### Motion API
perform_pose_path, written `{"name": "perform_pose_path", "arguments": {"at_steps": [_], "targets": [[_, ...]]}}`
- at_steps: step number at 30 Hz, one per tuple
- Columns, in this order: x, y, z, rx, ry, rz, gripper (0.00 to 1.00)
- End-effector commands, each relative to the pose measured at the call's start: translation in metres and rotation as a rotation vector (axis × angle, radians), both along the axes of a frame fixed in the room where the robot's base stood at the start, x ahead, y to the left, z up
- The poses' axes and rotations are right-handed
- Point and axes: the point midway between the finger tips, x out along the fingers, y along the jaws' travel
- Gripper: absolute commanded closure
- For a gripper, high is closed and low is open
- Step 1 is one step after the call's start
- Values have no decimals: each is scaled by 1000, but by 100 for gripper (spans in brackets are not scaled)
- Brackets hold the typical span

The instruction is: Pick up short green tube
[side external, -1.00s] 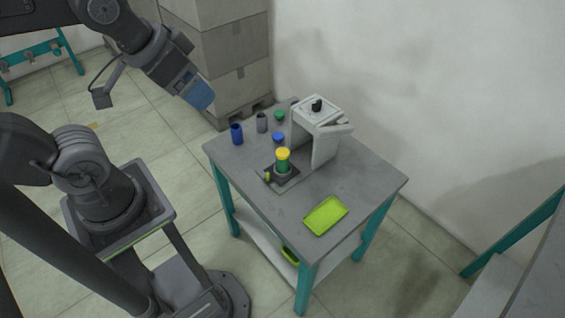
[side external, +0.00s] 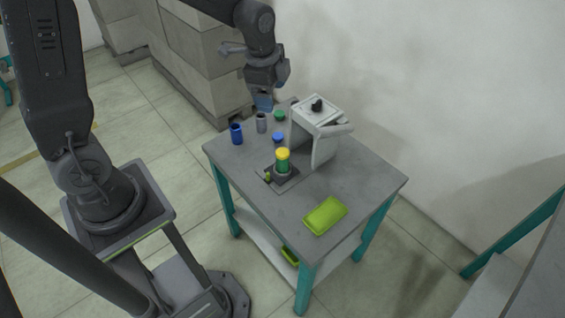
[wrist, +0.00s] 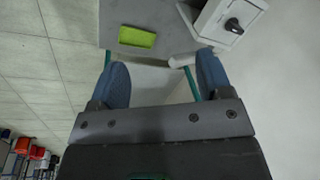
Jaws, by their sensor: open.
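The short green tube (side external: 280,115) stands upright at the back of the grey table, beside the winding machine. My gripper (side external: 263,103) hangs above the back edge of the table, just left of and above the short green tube in the side view, apart from it. In the wrist view my gripper (wrist: 162,62) shows its two blue fingers spread wide with nothing between them. The short green tube is not visible in the wrist view.
A grey tube (side external: 261,122), a tall blue tube (side external: 236,134) and a short blue tube (side external: 278,137) stand nearby. The white winding machine (side external: 323,140) stands to the right. A yellow-topped green bobbin (side external: 283,160) sits in front of it. A lime tray (side external: 325,215) lies at the front.

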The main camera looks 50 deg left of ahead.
Motion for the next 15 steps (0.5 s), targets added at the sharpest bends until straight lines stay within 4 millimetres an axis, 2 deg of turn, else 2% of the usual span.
{"name": "perform_pose_path", "arguments": {"at_steps": [1,3,9,12,15], "targets": [[11,4,-23,9,37,-70,28],[24,8,-50,21,71,-180,28],[44,17,-118,33,144,-430,28],[48,19,-138,34,162,-501,28],[49,20,-149,33,170,-537,28]]}}
